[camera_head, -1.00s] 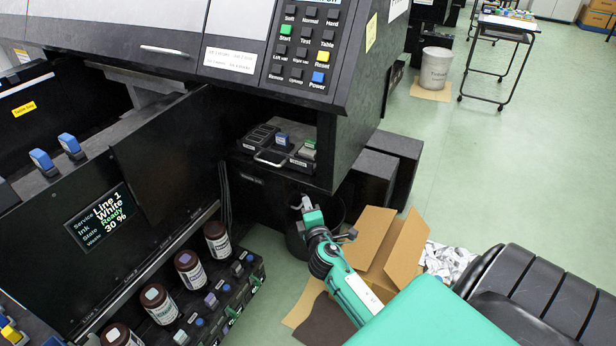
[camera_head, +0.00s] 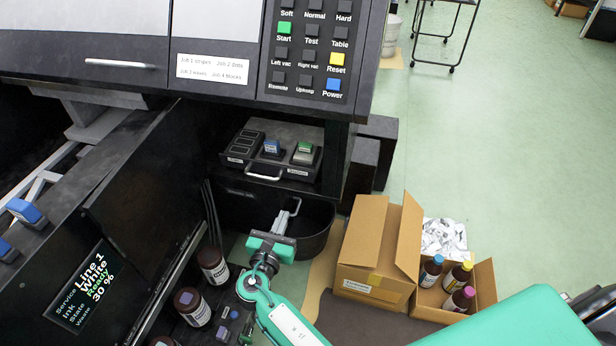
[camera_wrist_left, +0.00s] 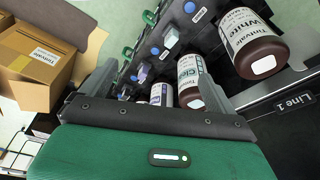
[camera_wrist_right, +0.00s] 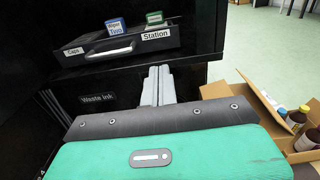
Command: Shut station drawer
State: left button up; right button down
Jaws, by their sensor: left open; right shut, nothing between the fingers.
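The station drawer (camera_head: 236,163) is black, with a grey bar handle (camera_head: 263,177) on its front. It sits in the recess under the control panel, pulled out enough for its top to show. A blue-topped block (camera_head: 272,147) and a green-topped block (camera_head: 304,152) stand on it. The right wrist view shows its front (camera_wrist_right: 128,47) labelled Caps and Station. My right gripper (camera_head: 289,211) is shut and empty, below and in front of the drawer, apart from its handle. My left gripper (camera_wrist_left: 158,88) is open and empty over the ink bottles, outside the head view.
A black bin (camera_head: 313,232) stands under the drawer, beside my right gripper. A cardboard box (camera_head: 372,250) and a smaller carton with bottles (camera_head: 485,287) are to the right. Brown ink bottles (camera_head: 212,265) line the lower left. Green floor (camera_head: 500,150) is free at right.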

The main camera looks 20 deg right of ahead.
jog(key=b, duration=0.5)
send_near(301, 174)
jog(key=x, duration=0.5)
jog(key=shift+w+f, duration=0.3)
pick_arm(q)
notch_tip(301, 174, up, 10)
jog(key=t, duration=0.1)
jog(key=shift+s+d+f+t+h, duration=0.2)
jog(key=shift+s+f+t+h, duration=0.1)
jog(key=shift+s+t, duration=0.1)
pick_arm(e)
jog(key=shift+w+d+r, duration=0.15)
jog(key=shift+w+d, duration=0.3)
jog(key=shift+w, duration=0.1)
jog(key=shift+w, duration=0.1)
jog(key=x, duration=0.4)
jog(key=shift+d, duration=0.1)
jog(key=shift+r, duration=0.2)
pick_arm(q)
jog(key=shift+s+a+r, duration=0.2)
jog(key=shift+s+a, duration=0.25)
